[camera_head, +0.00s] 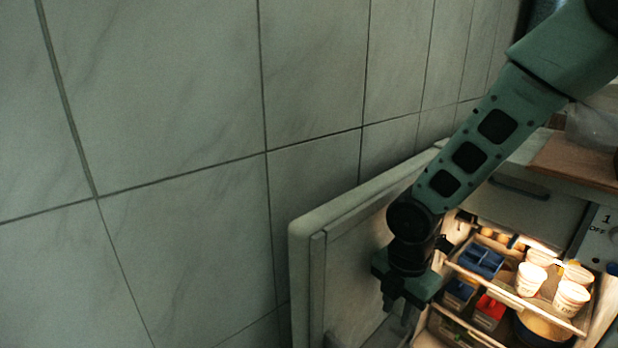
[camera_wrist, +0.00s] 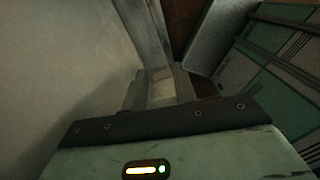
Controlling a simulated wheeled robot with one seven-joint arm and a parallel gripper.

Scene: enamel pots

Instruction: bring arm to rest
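My gripper (camera_head: 398,308) hangs pointing down in front of the inner side of an open fridge door (camera_head: 345,265), left of the lit interior. In the wrist view, the two fingers of my gripper (camera_wrist: 160,86) stand apart, with a pale strip showing between them. I see no object clearly held. Whether the fingers touch the door cannot be told. My arm reaches in from the upper right, bent down at the wrist.
The lit fridge shelf (camera_head: 505,290) holds white cups (camera_head: 531,279) and a blue carton (camera_head: 481,262). Below are red boxes (camera_head: 489,311) and a pot (camera_head: 543,328). A tiled wall (camera_head: 170,160) stands behind the door. A wooden board (camera_head: 575,158) lies on top at right.

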